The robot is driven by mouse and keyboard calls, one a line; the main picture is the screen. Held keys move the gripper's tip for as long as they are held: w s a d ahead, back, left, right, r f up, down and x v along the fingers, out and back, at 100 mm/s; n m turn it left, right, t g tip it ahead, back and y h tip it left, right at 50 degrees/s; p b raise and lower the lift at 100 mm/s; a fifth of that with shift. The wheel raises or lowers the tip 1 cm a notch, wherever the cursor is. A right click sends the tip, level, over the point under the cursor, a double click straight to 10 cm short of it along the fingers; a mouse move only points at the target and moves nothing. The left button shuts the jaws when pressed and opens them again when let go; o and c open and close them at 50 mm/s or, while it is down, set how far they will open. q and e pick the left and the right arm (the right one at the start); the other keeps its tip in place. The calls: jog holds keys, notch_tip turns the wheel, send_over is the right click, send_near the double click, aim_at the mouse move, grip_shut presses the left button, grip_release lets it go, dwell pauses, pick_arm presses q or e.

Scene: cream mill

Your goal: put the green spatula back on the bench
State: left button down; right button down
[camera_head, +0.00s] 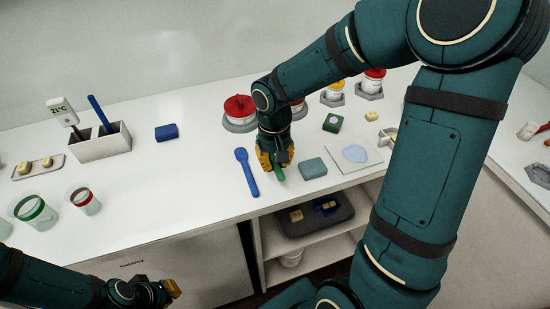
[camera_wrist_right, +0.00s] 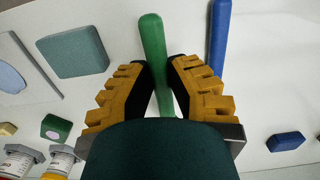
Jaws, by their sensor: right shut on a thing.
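My right gripper (camera_head: 272,158) points down over the bench (camera_head: 190,185), near its front edge. Its orange fingers are shut on the green spatula (camera_wrist_right: 152,40); they also show in the right wrist view (camera_wrist_right: 165,90). The spatula's green handle (camera_head: 279,173) sticks out from the fingers towards the front edge. Its other end is hidden by the gripper, and I cannot tell whether it touches the bench. My left gripper (camera_head: 170,289) is low at the bottom left, in front of the bench; its finger opening is unclear.
A blue spatula (camera_head: 247,172) lies just left of the right gripper. A teal block (camera_head: 313,168) and a white board (camera_head: 353,167) lie to its right. A red-lidded pot (camera_head: 240,107) stands behind. Free bench lies left of the blue spatula.

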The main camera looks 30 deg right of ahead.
jog(key=shift+f+b, duration=0.35)
jog(key=shift+f, duration=0.45)
jog(key=shift+f+b, duration=0.7)
jog(key=shift+f, duration=0.1)
dwell(0.3)
jog(key=c, duration=0.9)
grip_release()
jog(key=shift+r, duration=0.1)
jog(key=r, duration=1.2)
jog(key=shift+w+d, duration=0.1)
jog(key=shift+w, duration=0.15)
jog(key=shift+f, duration=0.1)
